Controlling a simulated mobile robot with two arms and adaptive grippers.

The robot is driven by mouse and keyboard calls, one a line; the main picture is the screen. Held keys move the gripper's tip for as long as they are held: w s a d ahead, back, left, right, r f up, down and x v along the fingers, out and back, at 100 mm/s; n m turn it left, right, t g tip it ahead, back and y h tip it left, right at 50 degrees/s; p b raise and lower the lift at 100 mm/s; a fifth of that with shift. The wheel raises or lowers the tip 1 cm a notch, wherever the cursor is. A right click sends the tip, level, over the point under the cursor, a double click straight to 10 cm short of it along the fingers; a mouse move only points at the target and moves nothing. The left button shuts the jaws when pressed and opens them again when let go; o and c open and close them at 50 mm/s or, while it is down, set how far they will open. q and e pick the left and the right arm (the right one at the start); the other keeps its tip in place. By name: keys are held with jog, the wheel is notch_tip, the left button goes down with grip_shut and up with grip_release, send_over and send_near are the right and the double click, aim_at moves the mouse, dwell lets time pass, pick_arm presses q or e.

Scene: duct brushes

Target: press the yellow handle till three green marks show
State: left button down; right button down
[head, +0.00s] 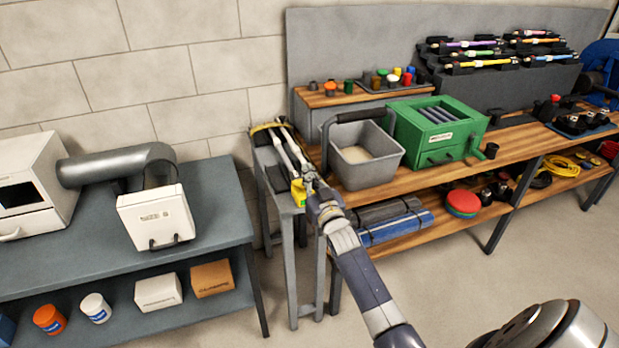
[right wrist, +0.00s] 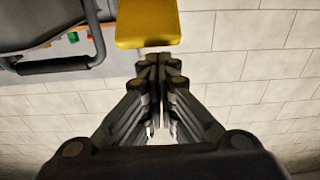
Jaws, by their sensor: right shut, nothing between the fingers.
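The yellow handle (head: 298,192) is a small block on the narrow grey stand (head: 290,225) between the two benches. It shows large at the top of the right wrist view (right wrist: 147,24). My right gripper (head: 308,178) is beside the handle in the head view. Its fingers (right wrist: 159,62) are shut and empty, with their tips close to the handle's lower edge in the wrist view. I cannot tell whether they touch it. A small green patch (head: 304,207) shows just below the handle, too small to read as marks. My left gripper is out of view.
A grey bin (head: 365,160) with a dark raised handle (right wrist: 58,66) stands close on the right. A green box (head: 440,130) stands beyond it on the wooden bench. Long pale rods (head: 289,150) lie on the stand. A grey-topped bench (head: 85,255) is on the left.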

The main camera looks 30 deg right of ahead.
jog(key=shift+s+a+f, duration=0.1)
jog(key=shift+s+f, duration=0.25)
jog(key=shift+f, duration=0.1)
